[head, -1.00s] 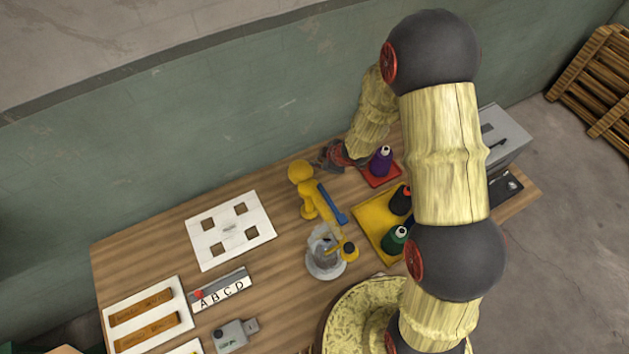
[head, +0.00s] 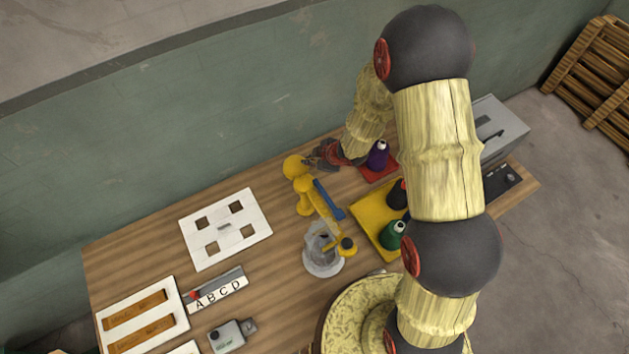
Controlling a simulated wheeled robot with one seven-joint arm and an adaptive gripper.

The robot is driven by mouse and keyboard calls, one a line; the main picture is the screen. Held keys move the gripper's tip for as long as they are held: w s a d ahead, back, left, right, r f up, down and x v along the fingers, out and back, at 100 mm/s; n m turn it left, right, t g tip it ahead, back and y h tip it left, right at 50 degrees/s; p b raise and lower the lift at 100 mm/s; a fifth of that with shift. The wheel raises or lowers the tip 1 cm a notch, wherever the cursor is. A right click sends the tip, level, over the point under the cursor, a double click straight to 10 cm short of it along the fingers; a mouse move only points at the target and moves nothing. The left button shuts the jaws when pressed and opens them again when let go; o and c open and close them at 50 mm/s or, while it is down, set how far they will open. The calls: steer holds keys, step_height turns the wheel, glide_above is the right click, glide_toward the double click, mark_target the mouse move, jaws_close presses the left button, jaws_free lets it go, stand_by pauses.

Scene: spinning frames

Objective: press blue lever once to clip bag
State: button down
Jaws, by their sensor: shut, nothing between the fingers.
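The blue lever (head: 329,200) is a slanted bar on the right side of a yellow stand (head: 304,197) with a round yellow head (head: 295,167). A clear, crumpled bag (head: 321,249) sits on a pale round dish (head: 323,266) below the stand's lower end. My gripper (head: 314,158) is shut and empty, just behind and right of the yellow head, beyond the lever's upper end. I cannot tell whether its fingertips touch the stand.
A purple spool (head: 378,155) stands on a red mat (head: 381,172) right of my gripper. A yellow tray (head: 371,216) holds a black spool (head: 397,194) and a green spool (head: 392,235). A white board with square holes (head: 225,229) lies left. Bare wood separates it from the stand.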

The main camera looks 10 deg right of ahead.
steer(key=shift+s+d+f+b, duration=0.1)
steer(key=shift+s+f+b, duration=0.05)
steer(key=shift+f+b, duration=0.7)
steer(key=shift+s+d+f+b, duration=0.15)
steer(key=shift+f+b, duration=0.55)
steer(key=shift+f, duration=0.35)
steer(key=shift+s+a+f+b, duration=0.1)
steer(key=shift+s+f+b, duration=0.05)
steer(key=shift+f+b, duration=0.7)
steer(key=shift+f, duration=0.15)
steer(key=shift+s+d+f, duration=0.1)
steer(key=shift+f, duration=0.3)
steer(key=shift+f+b, duration=0.15)
steer(key=shift+b, duration=0.25)
